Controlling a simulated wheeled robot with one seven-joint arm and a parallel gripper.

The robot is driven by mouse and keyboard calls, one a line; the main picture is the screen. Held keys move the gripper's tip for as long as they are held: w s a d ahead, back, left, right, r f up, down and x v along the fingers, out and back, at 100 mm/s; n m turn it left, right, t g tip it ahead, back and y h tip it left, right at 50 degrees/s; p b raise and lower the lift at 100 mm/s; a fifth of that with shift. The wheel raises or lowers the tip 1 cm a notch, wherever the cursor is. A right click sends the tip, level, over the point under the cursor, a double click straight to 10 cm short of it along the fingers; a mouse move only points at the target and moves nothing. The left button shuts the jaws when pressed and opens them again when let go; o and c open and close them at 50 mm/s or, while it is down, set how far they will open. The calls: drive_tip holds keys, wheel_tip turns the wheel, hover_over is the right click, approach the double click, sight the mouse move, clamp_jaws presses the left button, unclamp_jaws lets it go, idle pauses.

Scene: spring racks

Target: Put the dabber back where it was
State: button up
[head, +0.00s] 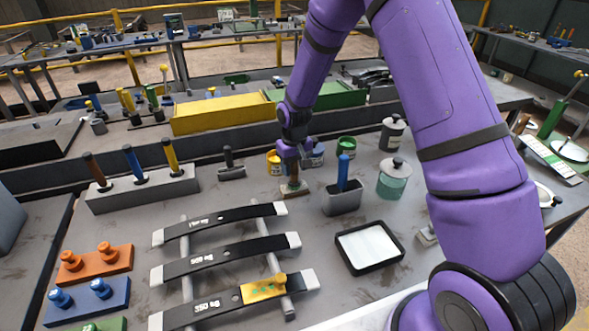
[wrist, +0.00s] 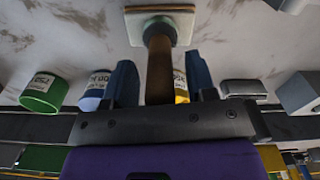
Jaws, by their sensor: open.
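The dabber, as I take it, has a brown handle, a dark collar and a flat pale pad (head: 293,188). It stands pad down on the grey bench, near the middle of the head view. In the wrist view its handle (wrist: 159,68) runs between the two blue fingers of my gripper (wrist: 160,82), with a gap on each side. My gripper (head: 291,154) is open and reaches down over the handle from above. The fingertips are partly hidden in the head view.
Yellow (head: 273,163), blue (head: 313,157) and green (head: 346,148) cups stand close behind. A grey holder with a blue-handled tool (head: 343,172) is just right. A black-rimmed white tray (head: 341,245) and leaf springs (head: 225,255) lie in front.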

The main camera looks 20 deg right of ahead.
wheel_tip(320, 180, up, 12)
drive_tip(key=shift+f, duration=0.2)
drive_tip(key=s+d+r+m+t, duration=0.1)
drive_tip(key=s+d+r, duration=0.1)
drive_tip(key=s+r, duration=0.6)
drive_tip(key=s+d+r+t, duration=0.1)
drive_tip(key=s+d+r, duration=0.1)
drive_tip(key=s+r, duration=0.6)
drive_tip(key=s+d+r+t, duration=0.1)
drive_tip(key=s+r, duration=0.1)
drive_tip(key=s, duration=0.4)
drive_tip(key=s+d+r+t, duration=0.1)
drive_tip(key=s+r, duration=0.2)
drive_tip(key=s, duration=0.3)
drive_tip(key=s+d+r+m+t, duration=0.1)
drive_tip(key=s+r, duration=0.2)
drive_tip(key=s, duration=0.4)
